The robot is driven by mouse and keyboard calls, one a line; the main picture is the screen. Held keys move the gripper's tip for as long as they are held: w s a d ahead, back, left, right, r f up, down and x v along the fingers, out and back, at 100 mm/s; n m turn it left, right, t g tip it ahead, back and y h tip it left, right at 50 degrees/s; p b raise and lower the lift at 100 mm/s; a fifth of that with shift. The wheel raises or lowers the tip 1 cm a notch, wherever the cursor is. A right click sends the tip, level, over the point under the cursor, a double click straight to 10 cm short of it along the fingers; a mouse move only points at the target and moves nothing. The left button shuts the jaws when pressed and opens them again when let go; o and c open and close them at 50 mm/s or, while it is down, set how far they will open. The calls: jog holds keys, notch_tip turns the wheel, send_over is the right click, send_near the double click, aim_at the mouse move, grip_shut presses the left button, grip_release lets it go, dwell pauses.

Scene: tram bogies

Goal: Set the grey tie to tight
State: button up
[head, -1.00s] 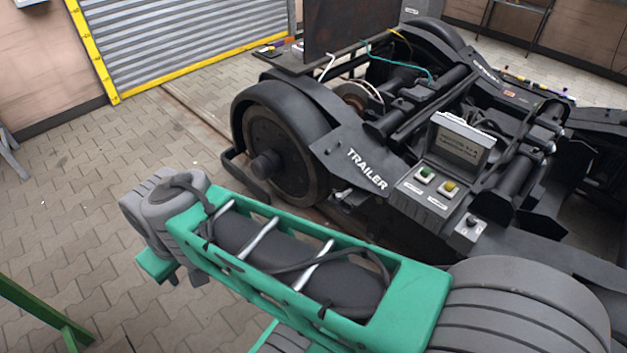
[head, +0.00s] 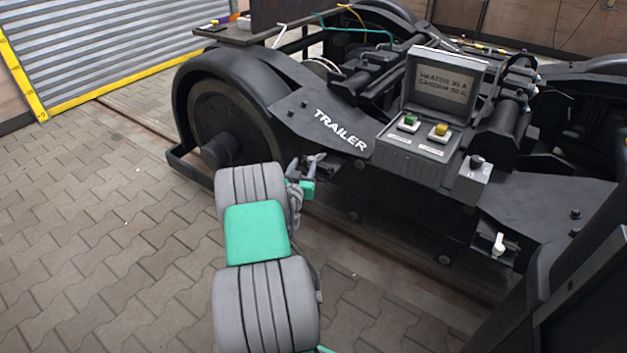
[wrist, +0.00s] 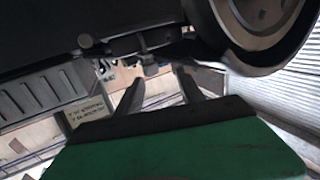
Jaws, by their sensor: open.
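No part is clearly marked as the grey tie, so I cannot tell for sure which it is. A small grey fitting (wrist: 150,66) shows in the wrist view under the dark frame, just beyond my fingertips and roughly between them. My gripper (wrist: 158,84) has its two dark fingers apart with nothing held. In the head view my gripper (head: 312,164) is at the edge of the black TRAILER plate (head: 318,118), right of the wheel. It hides part of that edge. Whether the fingers touch the fitting cannot be told.
The black wheel (head: 228,112) stands close left of my gripper. A control box (head: 425,150) with green and yellow buttons and an open lid sits on the bogie. A small white lever (head: 499,243) is at lower right. The paved floor (head: 110,240) at left is clear.

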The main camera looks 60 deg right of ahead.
aim_at(312, 157)
jog(key=shift+s+d+f+h, duration=0.3)
jog(key=shift+s+d+f, duration=0.05)
jog(key=shift+s+f, duration=0.3)
jog(key=b+x, duration=0.1)
jog(key=x, duration=0.6)
jog(key=shift+w+d+r, duration=0.1)
jog(key=shift+d, duration=0.25)
jog(key=shift+c, duration=0.5)
grip_shut()
